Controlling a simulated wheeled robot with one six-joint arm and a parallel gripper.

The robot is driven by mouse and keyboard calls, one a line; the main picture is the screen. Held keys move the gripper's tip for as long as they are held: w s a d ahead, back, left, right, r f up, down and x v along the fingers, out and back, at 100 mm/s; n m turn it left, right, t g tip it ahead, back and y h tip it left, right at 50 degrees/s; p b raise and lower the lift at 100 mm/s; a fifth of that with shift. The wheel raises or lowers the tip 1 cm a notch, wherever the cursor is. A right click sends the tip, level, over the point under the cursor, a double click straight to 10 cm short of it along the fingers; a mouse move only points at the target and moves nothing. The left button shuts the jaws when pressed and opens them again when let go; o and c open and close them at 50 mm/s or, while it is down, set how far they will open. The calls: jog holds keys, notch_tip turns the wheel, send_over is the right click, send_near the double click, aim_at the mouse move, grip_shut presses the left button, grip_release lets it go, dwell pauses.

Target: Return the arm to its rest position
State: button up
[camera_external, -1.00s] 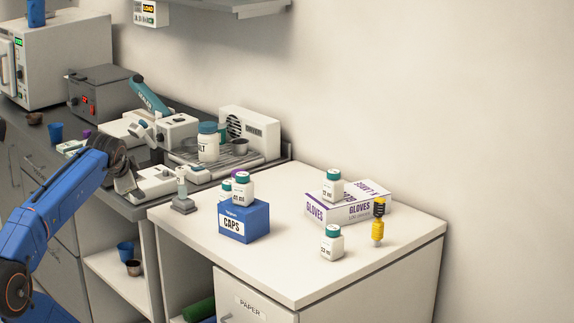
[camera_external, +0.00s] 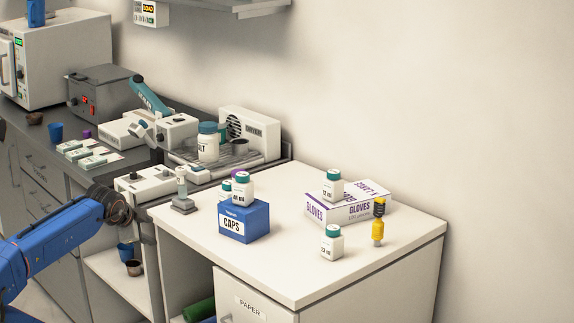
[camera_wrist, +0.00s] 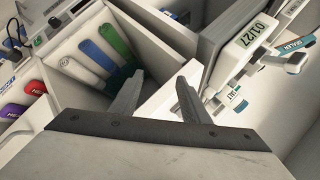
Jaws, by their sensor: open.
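My blue arm reaches in from the lower left of the external view. Its dark wrist and my gripper (camera_external: 145,222) are low in front of the dark counter, by the left edge of the white cabinet. The fingertips are hard to make out there. In the wrist view my gripper (camera_wrist: 155,90) shows two grey fingers spread apart with nothing between them. Past the fingers lies an open compartment (camera_wrist: 75,40) holding blue and green rolled or tube-like items.
The white cabinet top (camera_external: 285,270) holds a blue CAPS box (camera_external: 243,222), a GLOVES box (camera_external: 345,206), several small bottles and a yellow-black tool (camera_external: 378,222). A blue cup (camera_external: 125,250) stands on the low shelf close to my wrist. Open floor shows at the lower left.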

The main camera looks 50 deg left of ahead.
jog(key=s+d+f+n+g+h, duration=0.2)
jog(key=d+f+n+g+h, duration=0.2)
jog(key=d+f+n, duration=0.3)
jog(key=d+f+h, duration=0.1)
jog(key=d+f, duration=0.4)
jog(key=f, duration=0.1)
jog(key=shift+s+d, duration=0.15)
jog(key=shift+d, duration=0.05)
